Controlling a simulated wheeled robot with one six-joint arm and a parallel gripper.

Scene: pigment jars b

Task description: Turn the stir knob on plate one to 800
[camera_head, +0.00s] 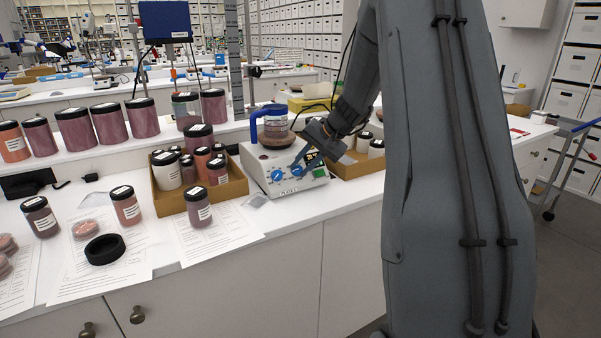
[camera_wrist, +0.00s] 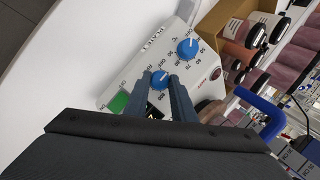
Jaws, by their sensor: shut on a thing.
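The hot plate (camera_head: 262,168) is a white box on the bench, with a sloping front panel. The panel carries two blue knobs and a green switch (camera_wrist: 118,103). My gripper (camera_wrist: 160,82) is shut on the smaller knob (camera_wrist: 160,77), the one nearer the green switch, with one finger on each side. The other knob (camera_wrist: 187,48) is free, in a ring of printed numbers. In the head view my gripper (camera_head: 299,164) comes down on the panel from the upper right. The gripped knob's pointer and some of its scale are too small or covered to read surely.
A jug with a blue handle (camera_head: 276,122) stands on top of the plate. Cardboard trays of jars flank it, one at left (camera_head: 173,202) and one at right (camera_head: 350,168). A black ring (camera_head: 104,248) lies on papers. Bare bench lies in front of the plate.

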